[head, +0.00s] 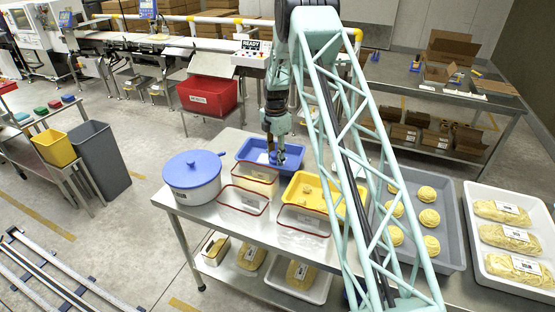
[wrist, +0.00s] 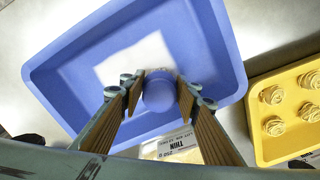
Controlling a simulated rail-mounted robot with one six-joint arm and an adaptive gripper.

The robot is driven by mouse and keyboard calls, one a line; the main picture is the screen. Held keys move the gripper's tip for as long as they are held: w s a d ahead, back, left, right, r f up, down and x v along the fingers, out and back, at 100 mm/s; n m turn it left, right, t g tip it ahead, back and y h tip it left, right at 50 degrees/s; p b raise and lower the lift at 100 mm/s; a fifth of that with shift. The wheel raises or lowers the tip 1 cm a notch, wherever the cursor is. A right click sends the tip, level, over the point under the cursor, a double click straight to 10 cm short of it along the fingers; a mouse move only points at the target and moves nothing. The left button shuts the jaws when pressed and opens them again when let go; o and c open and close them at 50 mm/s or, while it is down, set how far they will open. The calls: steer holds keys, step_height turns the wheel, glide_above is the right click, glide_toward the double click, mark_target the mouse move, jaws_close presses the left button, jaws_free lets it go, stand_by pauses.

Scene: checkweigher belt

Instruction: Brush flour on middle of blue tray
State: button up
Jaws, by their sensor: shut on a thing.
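The blue tray (head: 297,153) lies on the steel table below my gripper in the head view; it fills much of the wrist view (wrist: 62,78). A white flour-like patch (wrist: 125,58) covers part of its floor around the middle. My gripper (wrist: 157,92) is shut on a rounded blue thing (wrist: 158,88), likely the brush's handle end. My gripper (head: 276,157) reaches down over the tray in the head view. The brush's lower end and bristles are hidden, so contact with the tray cannot be told.
A yellow tray (wrist: 285,143) with several pasta nests sits right of the blue tray. Clear red-rimmed containers (head: 243,201) stand in front. A white pot with a blue lid (head: 193,171) is at left. A grey tray (head: 447,228) and a white tray (head: 477,262) occupy the right.

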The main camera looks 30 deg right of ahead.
step_height(320, 180, up, 4)
steer(key=shift+s+f+p, duration=0.1)
steer(key=shift+s+p, duration=0.05)
steer(key=shift+p, duration=0.3)
steer(key=shift+w+r, duration=0.2)
steer(key=shift+r, duration=0.3)
steer(key=shift+s+r+p, duration=0.15)
steer(key=shift+r+p, duration=0.55)
steer(key=shift+r, duration=1)
steer(key=shift+d, duration=0.15)
